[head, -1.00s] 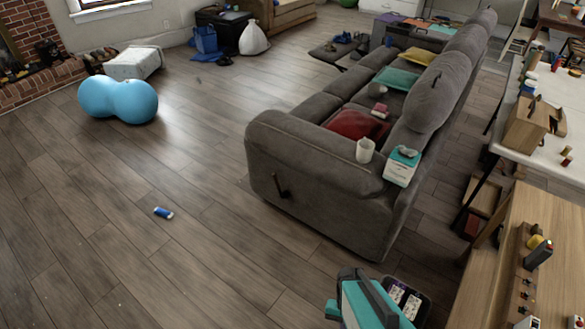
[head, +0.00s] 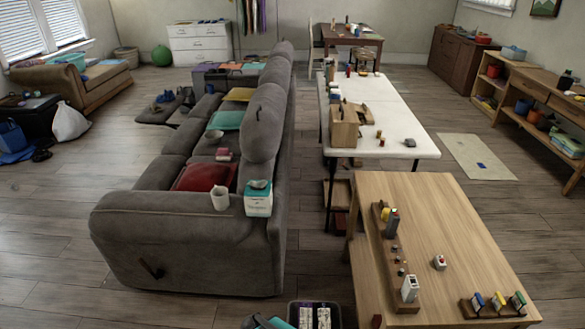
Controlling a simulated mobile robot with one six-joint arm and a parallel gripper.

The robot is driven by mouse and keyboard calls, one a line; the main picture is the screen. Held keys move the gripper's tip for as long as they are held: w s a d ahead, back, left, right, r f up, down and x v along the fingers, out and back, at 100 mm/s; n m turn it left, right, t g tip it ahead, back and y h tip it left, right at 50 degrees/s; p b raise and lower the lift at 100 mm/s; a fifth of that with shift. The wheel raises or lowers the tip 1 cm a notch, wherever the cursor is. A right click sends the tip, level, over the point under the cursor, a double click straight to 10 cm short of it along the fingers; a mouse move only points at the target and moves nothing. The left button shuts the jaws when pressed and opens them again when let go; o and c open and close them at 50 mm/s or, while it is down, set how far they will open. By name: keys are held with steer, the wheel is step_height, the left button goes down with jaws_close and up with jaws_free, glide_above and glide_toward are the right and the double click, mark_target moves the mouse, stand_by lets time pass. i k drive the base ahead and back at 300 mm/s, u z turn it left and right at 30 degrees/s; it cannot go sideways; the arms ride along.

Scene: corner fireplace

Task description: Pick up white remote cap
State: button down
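I cannot pick out the white remote cap for certain at this size. A small white piece with a reddish top (head: 440,262) sits alone on the light wooden table (head: 450,215) at the lower right. A taller white block (head: 410,288) stands at the near end of a dark wooden strip (head: 391,262) on the same table. The strip also bears small knobs and a dark upright piece with yellow (head: 391,222). My gripper is not in view.
A dark wooden rack with several coloured pieces (head: 498,304) lies near the table's front edge. A long white table (head: 385,95) stands behind. A grey sofa (head: 190,240) is on the left. A dark tray (head: 313,315) is at the bottom edge. Floor on the right is mostly open.

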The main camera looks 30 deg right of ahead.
mark_target(440, 266)
steer(key=u, duration=1.5)
steer(key=k, duration=0.1)
steer(key=z, duration=2.75)
